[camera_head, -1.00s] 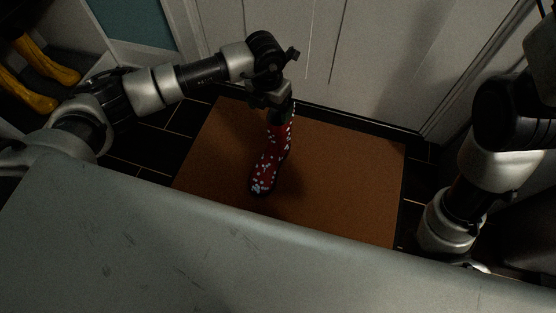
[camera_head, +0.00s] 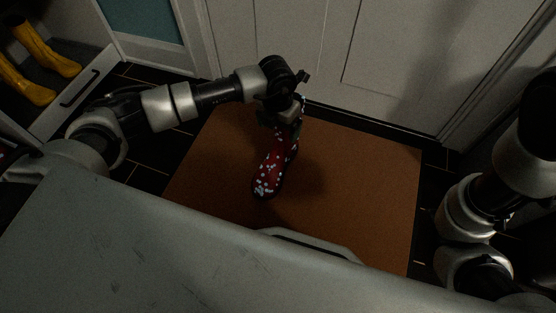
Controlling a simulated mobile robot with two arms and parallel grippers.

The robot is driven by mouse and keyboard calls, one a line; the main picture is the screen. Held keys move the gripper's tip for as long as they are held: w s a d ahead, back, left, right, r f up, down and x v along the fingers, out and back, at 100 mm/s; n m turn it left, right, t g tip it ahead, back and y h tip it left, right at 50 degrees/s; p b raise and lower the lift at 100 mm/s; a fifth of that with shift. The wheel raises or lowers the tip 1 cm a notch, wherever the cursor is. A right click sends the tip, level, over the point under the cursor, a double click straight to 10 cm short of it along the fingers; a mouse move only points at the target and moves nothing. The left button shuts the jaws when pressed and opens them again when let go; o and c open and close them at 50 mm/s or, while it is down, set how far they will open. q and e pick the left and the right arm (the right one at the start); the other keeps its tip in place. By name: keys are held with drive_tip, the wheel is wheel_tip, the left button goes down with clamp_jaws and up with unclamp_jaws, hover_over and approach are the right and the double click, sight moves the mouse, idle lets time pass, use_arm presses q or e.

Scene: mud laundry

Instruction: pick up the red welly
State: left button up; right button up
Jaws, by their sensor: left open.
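The red welly (camera_head: 270,174) with white spots stands on the brown mat (camera_head: 350,190), its toe pointing toward me. My left gripper (camera_head: 288,126) is open at the top of the boot's shaft, pointing down. The gripper and wrist hide part of the boot's upper end, and I cannot tell whether the fingers touch it. My right arm comes in at the right edge; its gripper does not show.
A pale door (camera_head: 390,55) stands behind the mat. Yellow wellies (camera_head: 45,50) sit on a dark shelf at the upper left. Dark tiles (camera_head: 150,160) surround the mat. My own grey body fills the lower foreground.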

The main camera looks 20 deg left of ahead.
use_arm(q)
drive_tip(key=c, duration=1.6)
